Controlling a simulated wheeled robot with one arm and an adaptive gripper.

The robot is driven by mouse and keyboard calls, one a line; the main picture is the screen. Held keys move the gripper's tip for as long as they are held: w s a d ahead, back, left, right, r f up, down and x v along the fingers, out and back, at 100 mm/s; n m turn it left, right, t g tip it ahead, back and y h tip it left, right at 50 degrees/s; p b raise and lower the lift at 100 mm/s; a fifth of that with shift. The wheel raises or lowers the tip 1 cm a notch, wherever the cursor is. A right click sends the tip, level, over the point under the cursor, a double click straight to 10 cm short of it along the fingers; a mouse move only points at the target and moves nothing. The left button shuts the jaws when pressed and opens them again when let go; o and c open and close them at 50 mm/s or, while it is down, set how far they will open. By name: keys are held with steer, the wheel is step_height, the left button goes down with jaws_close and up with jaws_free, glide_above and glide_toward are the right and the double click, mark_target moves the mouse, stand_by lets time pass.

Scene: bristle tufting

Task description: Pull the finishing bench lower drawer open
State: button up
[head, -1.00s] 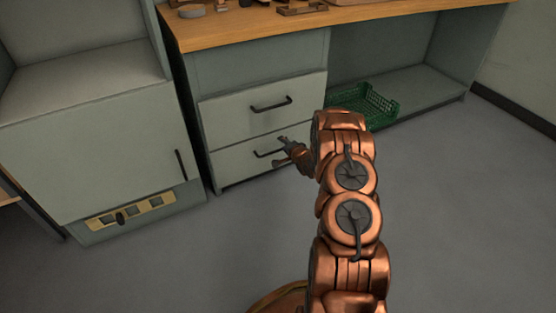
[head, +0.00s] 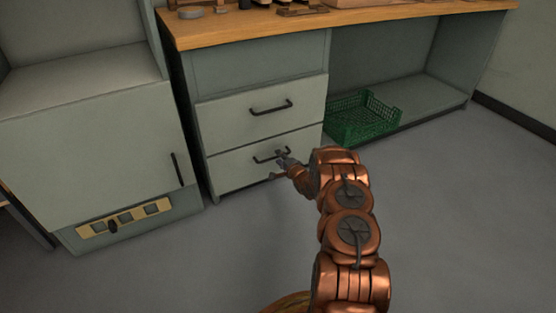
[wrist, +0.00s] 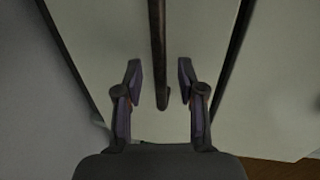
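The finishing bench lower drawer (head: 232,172) is a pale grey-green front below the upper drawer, and it looks shut. Its dark bar handle (head: 264,157) is partly hidden by my gripper (head: 278,164), which is at the handle's right part. In the wrist view the drawer front (wrist: 205,40) fills the middle. The handle (wrist: 158,60) runs down between the two fingers of my gripper (wrist: 160,82). The fingers are open, with a gap on each side of the handle's end.
The upper drawer (head: 230,118) has its own dark handle (head: 271,108) and is shut. A green crate (head: 362,118) sits on the low shelf at the right. A grey cabinet (head: 90,150) stands at the left. The floor in front is clear.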

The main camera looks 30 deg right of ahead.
steer(key=shift+w+d+f, duration=0.1)
steer(key=shift+w+f, duration=0.2)
steer(key=shift+w, duration=0.3)
steer(key=shift+w+r+b, duration=0.1)
steer(key=shift+w+b, duration=0.2)
jaws_close()
